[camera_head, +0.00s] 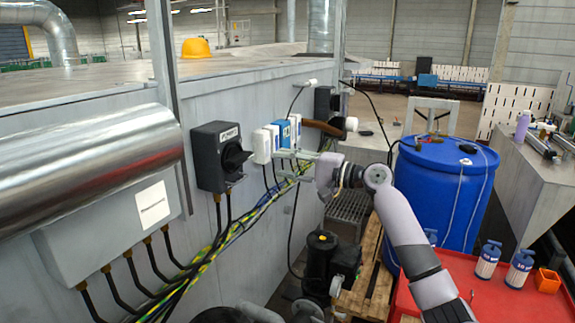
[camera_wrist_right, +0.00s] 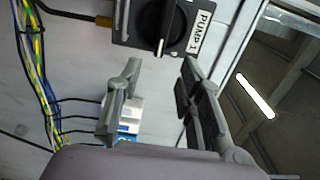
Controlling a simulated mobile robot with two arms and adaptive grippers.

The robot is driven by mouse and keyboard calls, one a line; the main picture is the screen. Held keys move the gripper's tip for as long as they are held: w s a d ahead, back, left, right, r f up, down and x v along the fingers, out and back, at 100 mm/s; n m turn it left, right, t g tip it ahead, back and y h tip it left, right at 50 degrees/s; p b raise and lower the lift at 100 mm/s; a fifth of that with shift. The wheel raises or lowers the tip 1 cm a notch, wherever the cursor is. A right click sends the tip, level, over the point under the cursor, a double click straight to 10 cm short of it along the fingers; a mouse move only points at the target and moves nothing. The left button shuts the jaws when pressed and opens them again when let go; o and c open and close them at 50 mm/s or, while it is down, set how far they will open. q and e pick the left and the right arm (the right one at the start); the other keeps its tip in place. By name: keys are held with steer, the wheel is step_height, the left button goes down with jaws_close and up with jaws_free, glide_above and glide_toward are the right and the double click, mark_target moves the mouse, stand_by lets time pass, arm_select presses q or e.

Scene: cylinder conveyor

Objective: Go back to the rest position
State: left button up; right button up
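My right arm comes in from the right in the head view and reaches toward the grey panel wall. My right gripper (camera_head: 281,167) points left, near the blue and white boxes (camera_head: 283,134) on that wall. In the right wrist view its two fingers (camera_wrist_right: 158,85) stand apart with nothing held between them. The black switch box with a rotary knob (camera_head: 220,157) is ahead of the fingertips and apart from them. It also shows in the right wrist view (camera_wrist_right: 190,25), labelled PUMP 1. I cannot make out my left gripper.
Cables (camera_head: 215,250) run along the wall below the boxes. A blue barrel (camera_head: 445,195) stands behind my right arm. A red table (camera_head: 480,300) at lower right holds two bottles (camera_head: 519,269) and an orange holder (camera_head: 547,281). A black pump (camera_head: 322,260) stands below the gripper.

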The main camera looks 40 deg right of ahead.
stand_by(0.5)
